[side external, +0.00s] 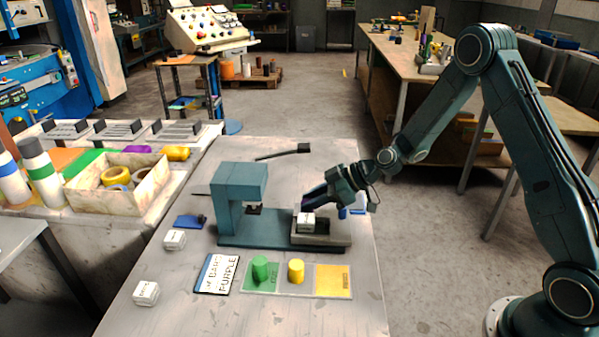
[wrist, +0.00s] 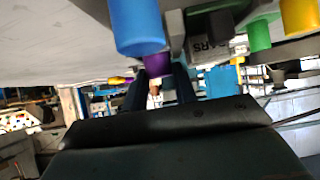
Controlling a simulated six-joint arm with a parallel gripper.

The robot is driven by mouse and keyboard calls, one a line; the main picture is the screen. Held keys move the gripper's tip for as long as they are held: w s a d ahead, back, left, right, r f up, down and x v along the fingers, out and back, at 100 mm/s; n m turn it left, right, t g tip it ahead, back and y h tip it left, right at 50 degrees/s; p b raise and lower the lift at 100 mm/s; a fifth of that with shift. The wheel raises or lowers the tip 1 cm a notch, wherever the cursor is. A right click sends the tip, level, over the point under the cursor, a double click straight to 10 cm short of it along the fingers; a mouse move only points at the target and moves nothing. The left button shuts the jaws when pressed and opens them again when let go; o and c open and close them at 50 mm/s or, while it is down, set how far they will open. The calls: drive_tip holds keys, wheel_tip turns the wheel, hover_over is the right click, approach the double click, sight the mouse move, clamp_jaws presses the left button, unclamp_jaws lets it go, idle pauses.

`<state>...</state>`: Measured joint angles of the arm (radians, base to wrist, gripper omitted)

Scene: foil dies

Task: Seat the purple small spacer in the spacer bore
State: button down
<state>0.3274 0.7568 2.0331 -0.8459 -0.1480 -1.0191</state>
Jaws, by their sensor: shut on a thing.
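The purple small spacer (wrist: 155,65) shows between my fingertips in the wrist view, partly behind a blue cylinder. My gripper (side external: 309,203) is shut on it, low over the right end of the teal press (side external: 240,188). In the wrist view my gripper's dark fingers (wrist: 160,86) run up to the spacer. In the side view the spacer cannot be made out. A white labelled block (side external: 306,223) sits in the grey tray (side external: 322,241) at the press's right end, just below my fingertips. I cannot make out the spacer bore in either view.
A blue cylinder (wrist: 136,25) is close to my gripper. A green cylinder (side external: 260,268) and a yellow cylinder (side external: 296,270) stand on mats in front, beside a card reading BARS PURPLE (side external: 217,274). The table's right front is clear.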

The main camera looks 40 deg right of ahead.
drive_tip(key=c, duration=1.4)
unclamp_jaws()
drive_tip(key=shift+s+d+r, duration=0.2)
drive_tip(key=shift+d+r, duration=0.05)
drive_tip(key=shift+r, duration=0.05)
drive_tip(key=v, duration=1.1)
drive_tip(key=shift+r, duration=0.1)
drive_tip(key=shift+s+a+r, duration=0.1)
